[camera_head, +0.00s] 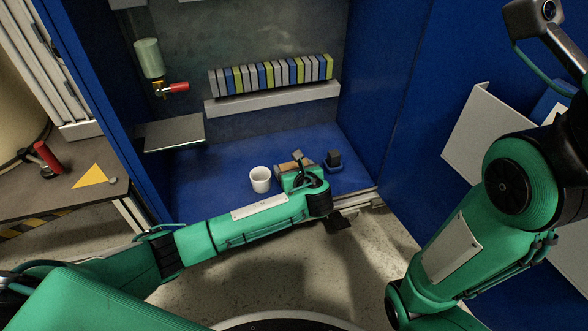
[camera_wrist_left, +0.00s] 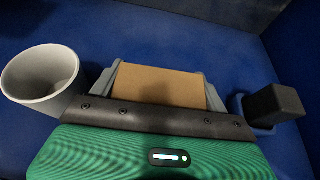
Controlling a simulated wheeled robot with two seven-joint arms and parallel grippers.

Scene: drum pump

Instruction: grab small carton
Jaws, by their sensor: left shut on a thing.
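The small carton is a brown cardboard box. In the left wrist view the carton (camera_wrist_left: 158,84) sits between the two grey fingers of my left gripper (camera_wrist_left: 160,90), which is shut on it. In the head view the carton (camera_head: 287,167) shows only in part behind my left gripper (camera_head: 296,165), over the blue cabinet floor. I cannot tell whether the carton touches the floor. My right gripper is not in view; only my right arm shows at the right.
A white cup (camera_head: 260,179) stands close on the left of the gripper. A dark block in a blue holder (camera_head: 333,160) stands close on its right. A white shelf (camera_head: 273,104) with a row of coloured items is at the back. A grey ledge (camera_head: 172,133) is at the left.

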